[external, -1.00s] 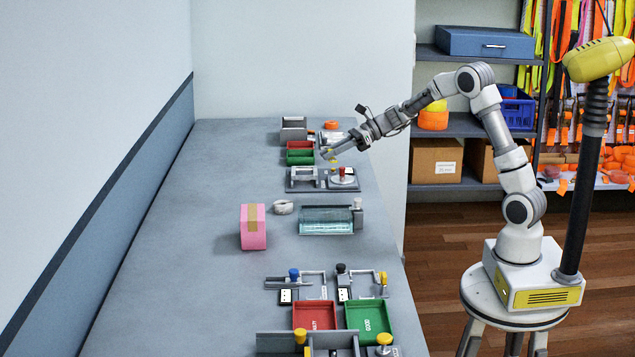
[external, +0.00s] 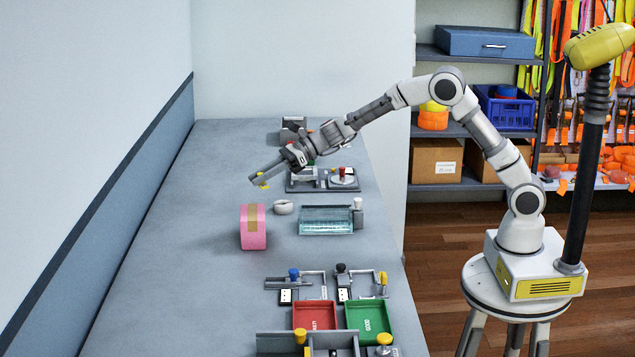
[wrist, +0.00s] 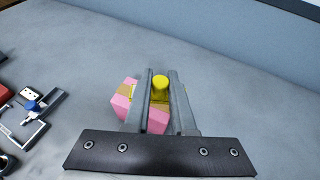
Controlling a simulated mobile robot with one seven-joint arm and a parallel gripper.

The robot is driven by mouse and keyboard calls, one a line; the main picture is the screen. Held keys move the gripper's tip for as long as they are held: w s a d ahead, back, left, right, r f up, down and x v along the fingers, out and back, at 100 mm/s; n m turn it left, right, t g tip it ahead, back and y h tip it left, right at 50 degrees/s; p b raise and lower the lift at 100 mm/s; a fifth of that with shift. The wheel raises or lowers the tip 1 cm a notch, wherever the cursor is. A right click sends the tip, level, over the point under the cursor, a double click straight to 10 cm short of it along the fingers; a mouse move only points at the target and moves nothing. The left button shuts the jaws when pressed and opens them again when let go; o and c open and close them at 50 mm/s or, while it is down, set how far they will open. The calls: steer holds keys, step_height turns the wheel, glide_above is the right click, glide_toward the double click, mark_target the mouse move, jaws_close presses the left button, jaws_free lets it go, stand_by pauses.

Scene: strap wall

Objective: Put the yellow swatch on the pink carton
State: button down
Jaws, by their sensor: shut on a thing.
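My gripper (external: 256,181) is shut on the yellow swatch (external: 262,183), which shows as a small yellow piece at the fingertips. In the wrist view the swatch (wrist: 160,82) sits between the two fingers of my gripper (wrist: 160,80). The pink carton (external: 253,228) stands upright on the bench with a tan strip of tape down it. My gripper is in the air above the bench, beyond the carton in the external view. In the wrist view the carton (wrist: 122,105) lies behind the fingers, which hide part of it.
A white ring (external: 283,207) lies beside the carton. A clear teal tray (external: 326,222) is to its right. A red tray (external: 315,315) and a green tray (external: 368,318) stand at the near end among small fixtures. The bench left of the carton is clear.

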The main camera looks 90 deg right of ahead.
mark_target(252, 212)
steer(key=w+a+f, duration=0.2)
steer(key=a, duration=0.1)
steer(key=shift+w+a+f, duration=0.1)
steer(key=shift+w+f, duration=0.1)
steer(key=shift+f, duration=0.05)
steer(key=shift+f+b, duration=0.85)
steer(key=shift+f, duration=1)
steer(key=shift+f, duration=0.1)
steer(key=shift+f, duration=0.15)
steer(key=c, duration=0.8)
jaws_free()
steer(key=shift+o, duration=0.2)
